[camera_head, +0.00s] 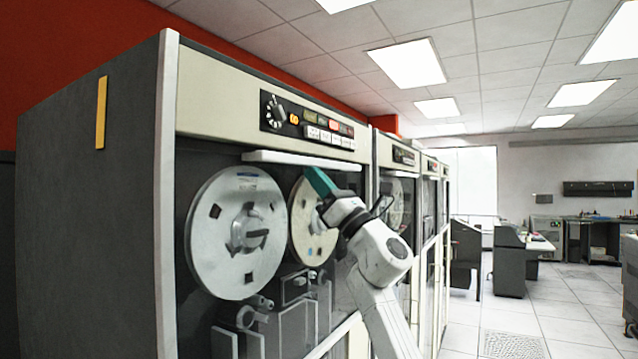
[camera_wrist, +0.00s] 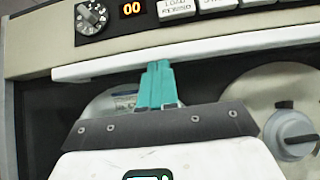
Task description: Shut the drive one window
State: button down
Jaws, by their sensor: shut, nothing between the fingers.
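The nearest tape drive (camera_head: 180,100) fills the left and middle of the head view. A long white bar (camera_head: 270,157) runs across the top of its dark window area, just below the control panel; it also shows in the wrist view (camera_wrist: 220,47). The glass itself is hard to make out. My gripper (camera_head: 317,180) has teal fingers pressed together with nothing between them. In the wrist view the fingertips (camera_wrist: 157,72) point up and overlap the bar's lower edge. I cannot tell whether they touch it.
A large grey reel (camera_head: 237,205) and a paler reel (camera_head: 310,240) sit behind the window area. The control panel (camera_head: 305,122) has a knob, buttons and an orange "00" display. More drives recede to the right. Open tiled floor (camera_head: 550,310) lies right of the row.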

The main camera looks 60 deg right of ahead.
jog(key=w+f+b+v, duration=0.2)
jog(key=b+v, duration=0.3)
jog(key=v, duration=0.7)
jog(key=shift+s+f+b, duration=0.25)
jog(key=shift+s+b, duration=0.05)
jog(key=shift+b, duration=0.05)
jog(key=shift+h, duration=0.3)
